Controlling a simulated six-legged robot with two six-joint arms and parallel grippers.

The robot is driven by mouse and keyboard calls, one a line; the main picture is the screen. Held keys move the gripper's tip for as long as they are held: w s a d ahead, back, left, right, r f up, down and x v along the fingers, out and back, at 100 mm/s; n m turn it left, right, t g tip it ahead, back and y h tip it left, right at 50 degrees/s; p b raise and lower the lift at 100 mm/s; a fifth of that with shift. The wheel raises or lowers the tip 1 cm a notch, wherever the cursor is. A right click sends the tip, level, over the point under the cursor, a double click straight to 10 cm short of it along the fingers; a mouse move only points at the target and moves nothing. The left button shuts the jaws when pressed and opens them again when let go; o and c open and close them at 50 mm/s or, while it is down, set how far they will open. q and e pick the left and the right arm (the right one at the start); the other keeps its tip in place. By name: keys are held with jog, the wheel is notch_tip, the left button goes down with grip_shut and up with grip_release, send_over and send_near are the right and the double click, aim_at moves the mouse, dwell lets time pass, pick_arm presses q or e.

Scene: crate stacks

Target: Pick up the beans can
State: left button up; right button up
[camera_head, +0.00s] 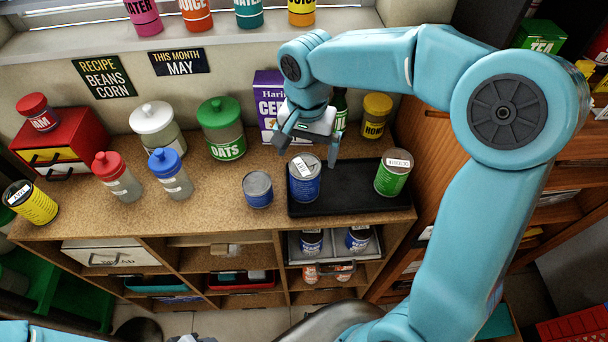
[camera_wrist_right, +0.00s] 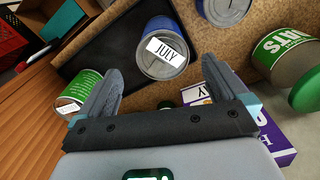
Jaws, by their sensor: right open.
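No can shows a readable beans name from here. A blue can (camera_head: 304,185) with a white tag on its lid stands upright on the black tray (camera_head: 340,204); in the right wrist view the tag on this blue can (camera_wrist_right: 158,68) reads JULY. A green can (camera_head: 391,178) with a white tag stands on the tray's right part. My right gripper (camera_head: 308,150) is open and empty just above the blue can, its fingers spread to either side in the wrist view (camera_wrist_right: 160,75).
A plain-lidded blue can (camera_head: 258,190) stands left of the tray. Behind are the oats jar (camera_head: 221,130), a purple box (camera_head: 268,90) and a honey jar (camera_head: 376,112). A yellow can (camera_head: 33,203) stands far left. A sign (camera_head: 103,77) reads RECIPE BEANS CORN; another (camera_head: 179,62) reads THIS MONTH MAY.

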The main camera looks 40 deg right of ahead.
aim_at(304, 164)
jog(key=shift+w+f, duration=0.1)
jog(key=shift+f, duration=0.85)
jog(key=shift+d+f, duration=0.15)
jog(key=shift+f, duration=0.2)
jog(key=shift+s+a+f, duration=0.2)
jog(key=shift+s+f, duration=0.1)
jog(key=shift+f, duration=0.2)
jog(key=f, duration=0.3)
jog(key=f+p, duration=0.1)
jog(key=shift+w+f, duration=0.25)
jog(key=shift+w, duration=0.1)
jog(key=shift+s+a, duration=0.1)
jog(key=shift+s, duration=0.05)
jog(key=c, duration=1.3)
jog(key=shift+c, duration=0.6)
jog(key=shift+w+r, duration=0.15)
jog(key=shift+w, duration=0.05)
